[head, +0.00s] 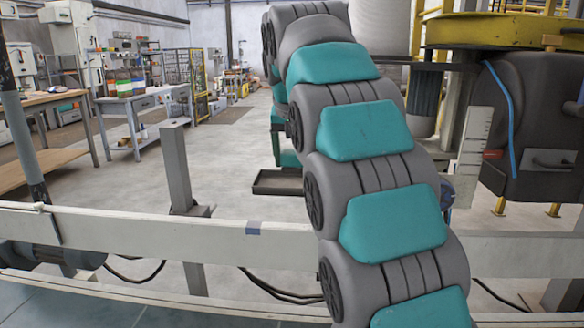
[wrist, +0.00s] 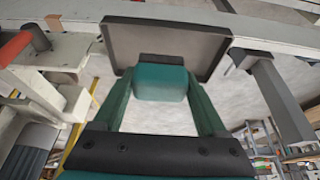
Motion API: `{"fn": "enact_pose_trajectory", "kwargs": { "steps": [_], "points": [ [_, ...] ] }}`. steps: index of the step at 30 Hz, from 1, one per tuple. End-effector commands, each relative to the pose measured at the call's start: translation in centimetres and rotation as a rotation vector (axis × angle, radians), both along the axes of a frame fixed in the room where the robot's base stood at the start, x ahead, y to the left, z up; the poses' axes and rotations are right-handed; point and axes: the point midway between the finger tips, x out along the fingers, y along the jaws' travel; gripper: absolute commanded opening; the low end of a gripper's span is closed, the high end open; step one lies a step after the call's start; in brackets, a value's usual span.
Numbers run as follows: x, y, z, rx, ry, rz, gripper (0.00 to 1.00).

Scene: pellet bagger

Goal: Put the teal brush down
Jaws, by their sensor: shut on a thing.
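My gripper (wrist: 162,72) shows in the wrist view with a dark teal finger on each side of a teal block, which I take to be the teal brush (wrist: 160,84). The jaws are shut on it. The brush has a dark part at its far end, beside a shallow dark-rimmed tray (wrist: 205,45). I cannot tell whether the brush touches the tray. In the head view the tray (head: 278,183) is just below the end of my arm. My arm hides much of the gripper there, and I cannot make out the brush clearly.
A pale rail (head: 150,226) crosses the front, with a grey post (head: 178,165) left of the tray. A machine with a yellow top (head: 505,30) stands at right. A workbench (head: 40,105) is at left. Open floor (head: 235,150) lies beyond the rail.

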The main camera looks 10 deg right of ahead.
Motion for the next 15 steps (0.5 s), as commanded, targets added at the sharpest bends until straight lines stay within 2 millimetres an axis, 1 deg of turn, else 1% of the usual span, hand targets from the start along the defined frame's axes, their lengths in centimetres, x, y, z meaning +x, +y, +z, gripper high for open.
{"fn": "enact_pose_trajectory", "kwargs": {
  "steps": [3, 12, 15],
  "points": [
    [0.9, 0.1, -0.1, -0.001, 0.001, 0.000, 0.30],
    [1.7, 0.2, -0.2, 0.000, 0.002, 0.000, 0.30],
    [1.6, 0.1, -0.7, 0.000, 0.003, 0.000, 0.30]
  ]
}}
